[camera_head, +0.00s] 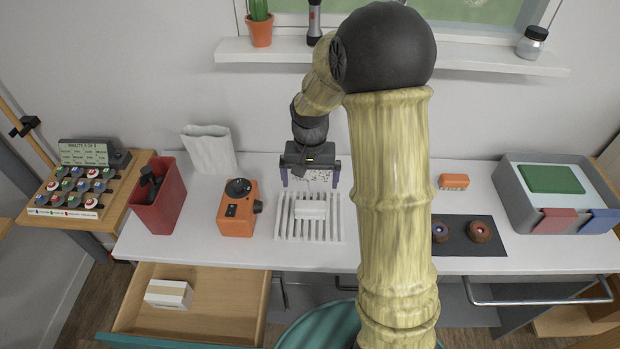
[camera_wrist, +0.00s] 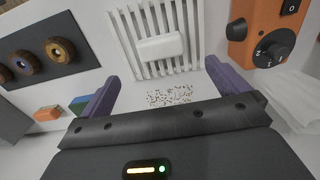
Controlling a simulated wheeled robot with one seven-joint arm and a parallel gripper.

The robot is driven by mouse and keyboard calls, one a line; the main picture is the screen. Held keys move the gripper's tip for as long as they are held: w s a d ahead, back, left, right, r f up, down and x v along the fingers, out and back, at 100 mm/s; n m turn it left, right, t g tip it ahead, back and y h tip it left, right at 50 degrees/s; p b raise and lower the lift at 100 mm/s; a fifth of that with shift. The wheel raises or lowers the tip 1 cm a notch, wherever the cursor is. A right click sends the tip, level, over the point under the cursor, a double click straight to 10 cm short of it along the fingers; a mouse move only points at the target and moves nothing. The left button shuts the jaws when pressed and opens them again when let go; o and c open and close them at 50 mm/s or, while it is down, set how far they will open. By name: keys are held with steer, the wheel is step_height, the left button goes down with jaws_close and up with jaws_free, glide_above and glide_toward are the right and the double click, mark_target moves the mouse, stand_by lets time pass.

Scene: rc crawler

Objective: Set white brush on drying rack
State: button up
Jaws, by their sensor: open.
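The white brush (camera_head: 311,208) is a small white block lying on the white slatted drying rack (camera_head: 282,228). In the wrist view the brush (camera_wrist: 160,47) lies across the slats of the rack (camera_wrist: 130,45), with its underside hidden. My gripper (camera_head: 310,178) is open and empty, just behind the rack in the head view. In the wrist view its two purple fingers (camera_wrist: 161,78) are spread, and the brush lies beyond them, apart from both.
A patch of dark specks (camera_wrist: 170,95) lies on the counter near my fingers. An orange device (camera_head: 238,208) and red bin (camera_head: 158,196) stand left. A dark mat (camera_head: 465,247) with two round parts, an orange block (camera_head: 453,181) and a grey bin (camera_head: 515,190) are right. A drawer (camera_head: 220,300) is open below.

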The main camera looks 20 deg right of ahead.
steer(key=s+r+n+t, duration=0.2)
steer(key=s+r+n, duration=0.1)
steer(key=s, duration=1.1)
steer(key=shift+s+r+n+t, duration=0.2)
steer(key=shift+r+n+t, duration=0.1)
steer(key=shift+r, duration=0.15)
steer(key=shift+c, duration=0.4)
